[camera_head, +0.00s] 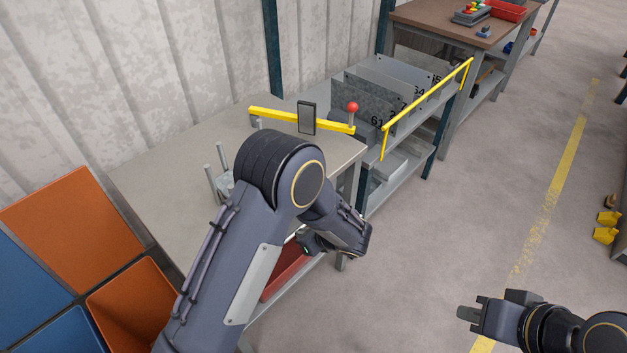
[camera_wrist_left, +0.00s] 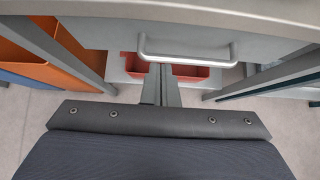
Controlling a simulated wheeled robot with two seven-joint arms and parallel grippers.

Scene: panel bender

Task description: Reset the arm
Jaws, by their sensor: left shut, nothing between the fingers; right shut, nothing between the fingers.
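My left arm bends over the front of the grey workbench (camera_head: 155,185) in the head view, and its own links hide most of the gripper there. In the left wrist view, my left gripper (camera_wrist_left: 161,70) is shut and empty. Its fingertips appear just below a metal drawer handle (camera_wrist_left: 187,56); I cannot tell whether they touch it. My right gripper (camera_head: 467,316) is shut and empty over the open floor at the lower right, apart from any furniture.
A yellow bar (camera_head: 272,115) with a small dark screen and a red-knobbed lever (camera_head: 352,108) stand on the bench. A rack of numbered metal plates (camera_head: 385,85) has a yellow rail (camera_head: 430,103). Orange and blue bins (camera_head: 75,220) stand left. Open floor (camera_head: 490,200) lies right.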

